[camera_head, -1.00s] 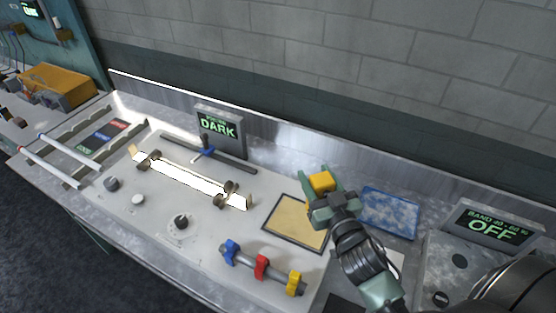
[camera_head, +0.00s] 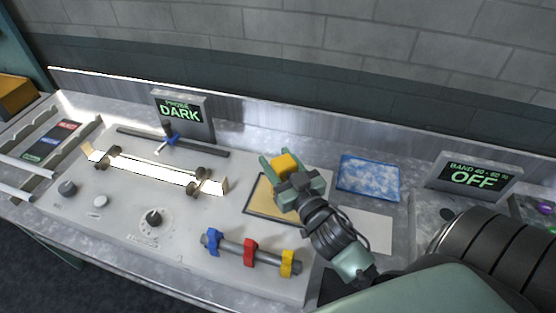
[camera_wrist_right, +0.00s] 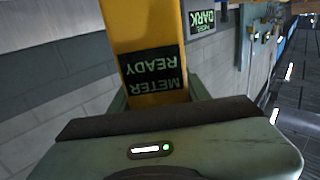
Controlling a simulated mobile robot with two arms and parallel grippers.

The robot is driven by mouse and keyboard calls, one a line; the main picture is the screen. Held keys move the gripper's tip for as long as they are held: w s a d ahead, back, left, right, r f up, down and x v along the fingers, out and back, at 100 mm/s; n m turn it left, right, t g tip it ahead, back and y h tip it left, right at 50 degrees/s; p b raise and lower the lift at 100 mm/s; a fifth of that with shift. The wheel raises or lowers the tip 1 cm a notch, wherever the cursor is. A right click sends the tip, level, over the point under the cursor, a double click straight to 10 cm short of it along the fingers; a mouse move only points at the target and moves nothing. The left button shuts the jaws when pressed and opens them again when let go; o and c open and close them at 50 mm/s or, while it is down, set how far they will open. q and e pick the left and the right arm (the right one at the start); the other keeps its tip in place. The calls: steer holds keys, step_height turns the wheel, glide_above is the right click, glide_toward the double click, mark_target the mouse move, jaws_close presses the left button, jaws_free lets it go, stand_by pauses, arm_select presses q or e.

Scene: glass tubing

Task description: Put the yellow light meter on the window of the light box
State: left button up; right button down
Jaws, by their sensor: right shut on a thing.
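The yellow light meter (camera_head: 286,164) is held between the fingers of my right gripper (camera_head: 291,160), which is shut on it. It appears raised above the bench, near the yellow pad with a dark border (camera_head: 262,201). In the right wrist view the meter (camera_wrist_right: 149,40) fills the space between the fingers, and its screen reads METER READY. A grey box (camera_head: 425,215) at the right, by a display reading BAND 40-60 % OFF (camera_head: 474,177), looks like the light box. My arm covers much of it, and I cannot make out its window. My left gripper is out of view.
A blue mottled pad (camera_head: 368,177) and a pale sheet (camera_head: 366,229) lie between the meter and the grey box. A wall runs behind.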

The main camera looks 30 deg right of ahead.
mark_target(283, 179)
steer(key=shift+s+f, duration=0.1)
steer(key=shift+f, duration=0.35)
steer(key=shift+f+b, duration=0.35)
steer(key=shift+b, duration=0.1)
steer(key=c, duration=0.6)
jaws_free()
steer(key=shift+s+f, duration=0.2)
steer(key=shift+s, duration=0.25)
steer(key=s+b, duration=0.1)
steer(key=s, duration=0.3)
steer(key=s+b, duration=0.1)
steer(key=s, duration=0.2)
steer(key=shift+a+r+b, duration=0.2)
steer(key=shift+a+b, duration=0.1)
steer(key=shift+b, duration=0.05)
